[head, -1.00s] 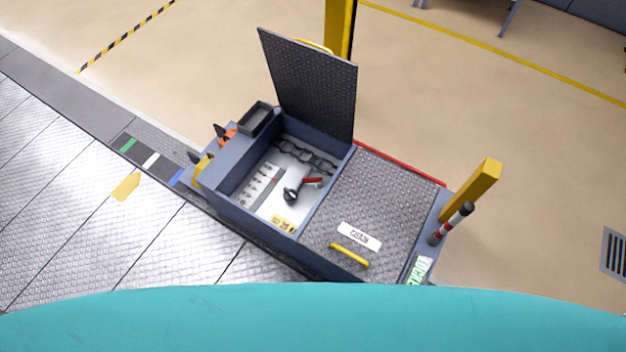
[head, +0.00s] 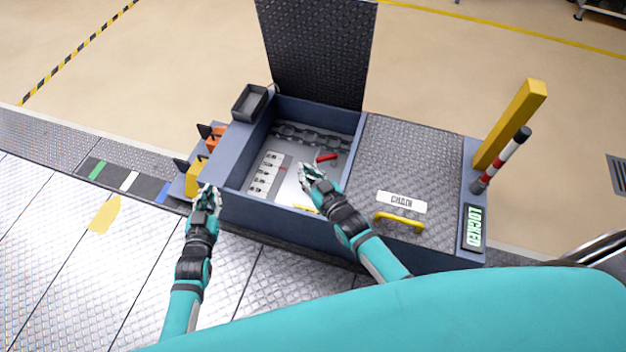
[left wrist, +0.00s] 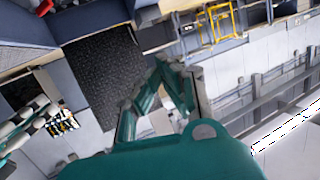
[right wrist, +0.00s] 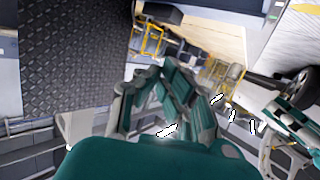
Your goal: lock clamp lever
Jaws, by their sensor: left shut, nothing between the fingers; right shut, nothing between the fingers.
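A small red-handled lever (head: 326,157) lies inside the open compartment of the blue-grey box (head: 290,226) in the head view. My right gripper (head: 308,172) is shut and empty over this compartment, just left of and below the red handle. It hides part of the lever's dark end; contact cannot be told. A red, white and black striped lever (head: 505,155) stands tilted at the box's right end, above a sign (head: 474,228) reading LOCKED. My left gripper (head: 207,192) is shut and empty by the box's front left corner. Both wrist views show closed fingers with nothing held.
The dark lid (head: 315,50) stands open behind the compartment. A closed tread-plate lid (head: 415,160) with a yellow handle (head: 399,222) lies to the right. A yellow post (head: 512,125) rises beside the striped lever. Orange (head: 215,138) and yellow (head: 195,177) parts stick out at left.

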